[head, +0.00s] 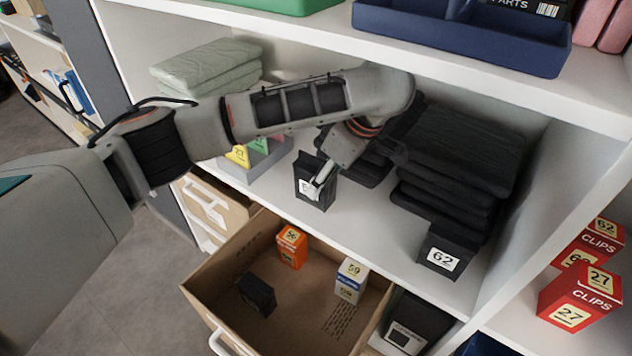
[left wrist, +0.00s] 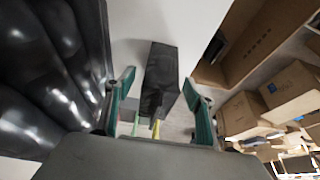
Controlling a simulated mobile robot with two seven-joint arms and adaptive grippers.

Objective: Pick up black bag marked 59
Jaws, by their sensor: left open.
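A small black bag (head: 316,192) stands on the white shelf. The white label on its front is partly hidden by my gripper's finger, so I cannot read its full number. My left gripper (head: 325,178) reaches down to this bag from above and behind. In the left wrist view the open left gripper (left wrist: 160,104) has its two green fingers on either side of the dark bag (left wrist: 162,68), with gaps visible. Whether either finger touches it is unclear. Another black bag marked 62 (head: 443,252) stands to the right, at the shelf's front. My right gripper is not in view.
Folded black stacks (head: 462,150) stand behind and right of the gripper. A grey bin (head: 262,163) with coloured packs is to the left. Below, an open cardboard drawer (head: 300,318) holds an orange box (head: 292,246), a white box marked 59 (head: 351,280) and a black item (head: 257,294).

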